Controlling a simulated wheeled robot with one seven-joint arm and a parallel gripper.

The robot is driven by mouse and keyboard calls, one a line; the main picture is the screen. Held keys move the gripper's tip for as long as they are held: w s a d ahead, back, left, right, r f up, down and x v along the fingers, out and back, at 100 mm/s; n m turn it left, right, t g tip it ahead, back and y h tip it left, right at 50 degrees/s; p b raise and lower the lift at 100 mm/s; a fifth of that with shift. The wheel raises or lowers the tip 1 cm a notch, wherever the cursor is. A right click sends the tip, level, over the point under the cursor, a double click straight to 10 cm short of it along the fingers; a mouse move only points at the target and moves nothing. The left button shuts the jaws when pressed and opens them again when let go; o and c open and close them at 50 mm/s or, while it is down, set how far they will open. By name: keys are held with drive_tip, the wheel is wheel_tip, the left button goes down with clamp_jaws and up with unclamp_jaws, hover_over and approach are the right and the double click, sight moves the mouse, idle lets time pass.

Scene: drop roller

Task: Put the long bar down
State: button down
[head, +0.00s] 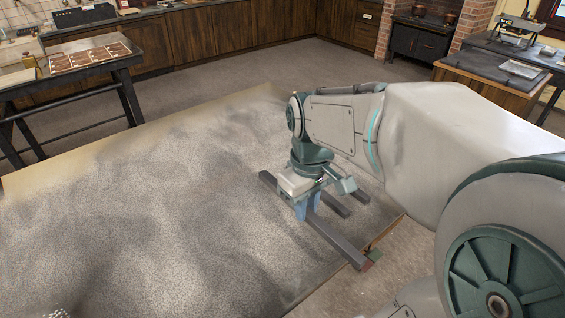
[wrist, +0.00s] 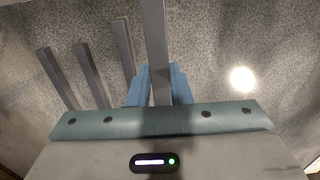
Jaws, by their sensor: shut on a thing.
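The long bar (head: 336,241) is a straight grey bar low over the speckled grey mat. It runs from beneath my wrist toward the mat's near right edge. My gripper (head: 306,207) points down with its blue fingers shut on the bar, one on each side. In the wrist view the bar (wrist: 156,45) passes between the fingers of my gripper (wrist: 158,85) and runs out of the top of the picture. I cannot tell whether the bar touches the mat. My wrist hides part of it.
Several shorter grey bars lie beside it on the mat, one (head: 334,205) close by; three show in the wrist view, one of them at the far left (wrist: 57,78). The mat (head: 130,220) is mostly clear on the left. A dark table (head: 85,75) stands at the back left.

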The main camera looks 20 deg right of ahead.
drive_tip(key=p, duration=0.2)
hover_over(270, 221)
wheel_tip(270, 221, down, 7)
drive_tip(key=shift+w+r, duration=0.15)
drive_tip(key=shift+r, duration=0.05)
drive_tip(key=shift+f, duration=2)
drive_tip(key=shift+f, duration=0.1)
drive_tip(key=c, duration=1.7)
unclamp_jaws()
drive_tip(key=shift+f, duration=0.1)
drive_tip(key=o, duration=0.4)
